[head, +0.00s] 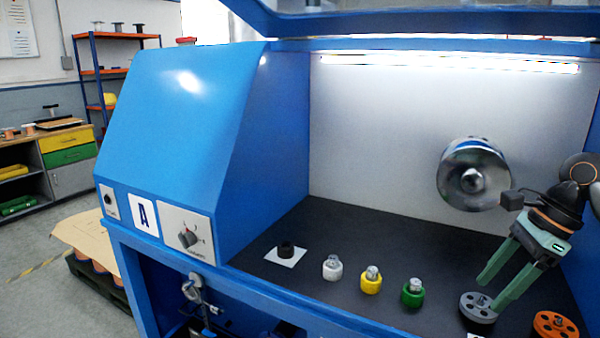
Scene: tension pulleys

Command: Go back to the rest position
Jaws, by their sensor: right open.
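My right gripper (490,292) reaches in from the right with its two green fingers apart, pointing down at the dark work surface. A grey pulley wheel (478,307) lies at its fingertips; I cannot tell whether they touch it. An orange pulley wheel (556,326) lies to the right of the fingers. A white-based piece (332,268), a yellow one (371,281) and a green one (412,293) stand in a row to the left. A shiny metal disc (472,180) is mounted on the back wall, left of my right wrist. My left gripper is out of view.
A black piece sits on a white square (286,256) at the left of the work surface (390,235). The blue machine housing (190,120) with a knob panel (187,235) bounds the left. The surface behind the row of pieces is clear.

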